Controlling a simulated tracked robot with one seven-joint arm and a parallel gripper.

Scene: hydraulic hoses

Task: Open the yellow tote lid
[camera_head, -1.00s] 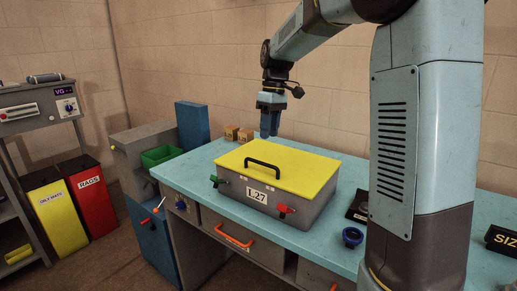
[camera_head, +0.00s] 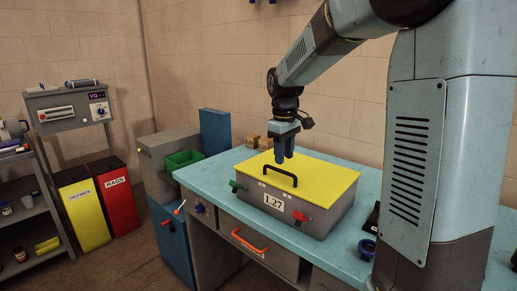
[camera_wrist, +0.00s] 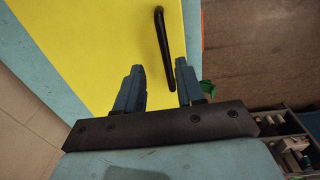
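The grey tote (camera_head: 322,219) stands on the light blue bench, marked L27 on its front. Its flat yellow lid (camera_head: 325,180) lies shut on top, with a black bar handle (camera_head: 281,172) near the front edge. A green latch (camera_head: 237,186) and a red latch (camera_head: 300,217) are on the front; their catch state is unclear. My gripper (camera_head: 284,157) points down over the lid, close behind the handle.
Two small cardboard boxes (camera_head: 258,142) stand on the bench behind the tote. A green bin (camera_head: 183,159) sits to the left. A blue round object (camera_head: 367,249) lies right of the tote. Yellow (camera_head: 84,214) and red (camera_head: 115,198) waste bins stand on the floor at left.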

